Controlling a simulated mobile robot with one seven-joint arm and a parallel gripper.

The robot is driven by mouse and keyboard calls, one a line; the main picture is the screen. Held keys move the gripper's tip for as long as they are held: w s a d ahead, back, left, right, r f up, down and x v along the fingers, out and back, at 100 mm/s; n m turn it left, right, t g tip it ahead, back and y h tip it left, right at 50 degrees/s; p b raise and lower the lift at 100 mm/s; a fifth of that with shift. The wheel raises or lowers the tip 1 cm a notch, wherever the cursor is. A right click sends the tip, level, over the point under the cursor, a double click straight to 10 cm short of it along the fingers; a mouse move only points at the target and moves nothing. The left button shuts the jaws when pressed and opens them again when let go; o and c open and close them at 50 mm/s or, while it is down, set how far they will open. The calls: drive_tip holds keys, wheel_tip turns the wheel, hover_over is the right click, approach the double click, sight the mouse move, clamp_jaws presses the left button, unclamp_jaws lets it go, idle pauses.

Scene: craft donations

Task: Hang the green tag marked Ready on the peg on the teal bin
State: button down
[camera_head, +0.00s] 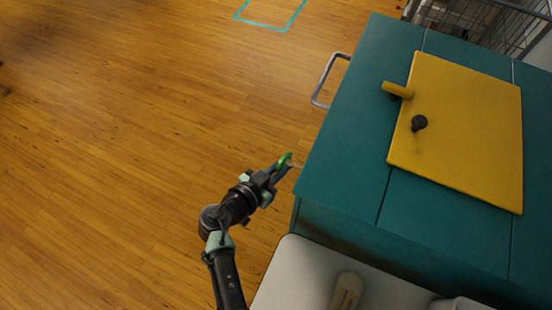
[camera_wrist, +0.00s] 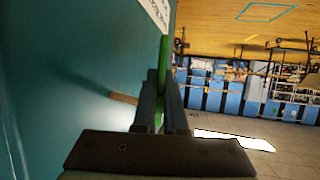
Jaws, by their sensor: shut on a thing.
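The teal bin (camera_head: 345,140) stands at the right of the head view, and its side wall (camera_wrist: 70,70) fills the left of the wrist view. A short tan peg (camera_wrist: 124,98) sticks out from that wall, its right end meeting or passing behind my gripper's left finger in the picture. My gripper (camera_head: 276,173) is beside the bin's left side, shut on the green tag (camera_head: 284,160). In the wrist view the tag (camera_wrist: 164,55) shows edge-on, upright between the fingers. Its marking and hole cannot be seen. I cannot tell whether it touches the peg.
A yellow panel (camera_head: 460,140) with a black knob (camera_head: 419,122) lies on the bin's top. A grey handle (camera_head: 325,80) juts from the bin's left side. A white surface (camera_head: 300,285) is in front. A wire basket (camera_head: 490,25) stands behind. The wooden floor at left is clear.

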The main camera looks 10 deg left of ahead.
drive_tip(key=shift+s+d+f+b, duration=0.1)
drive_tip(key=shift+s+d+f, duration=0.1)
drive_tip(key=shift+d, duration=0.45)
drive_tip(key=shift+s+d+f+b, duration=0.1)
drive_tip(key=shift+s+d+f, duration=0.1)
drive_tip(key=shift+d, duration=0.4)
drive_tip(key=shift+s+d+f+b, duration=0.1)
drive_tip(key=shift+s+d, duration=0.1)
drive_tip(key=shift+d, duration=0.45)
drive_tip(key=c, duration=0.9)
unclamp_jaws()
drive_tip(key=shift+d, duration=0.1)
drive_tip(key=shift+s+d, duration=0.15)
drive_tip(key=v, duration=1.3)
drive_tip(key=shift+w+a+b, duration=0.2)
drive_tip(key=shift+a+b, duration=0.1)
drive_tip(key=shift+a, duration=0.05)
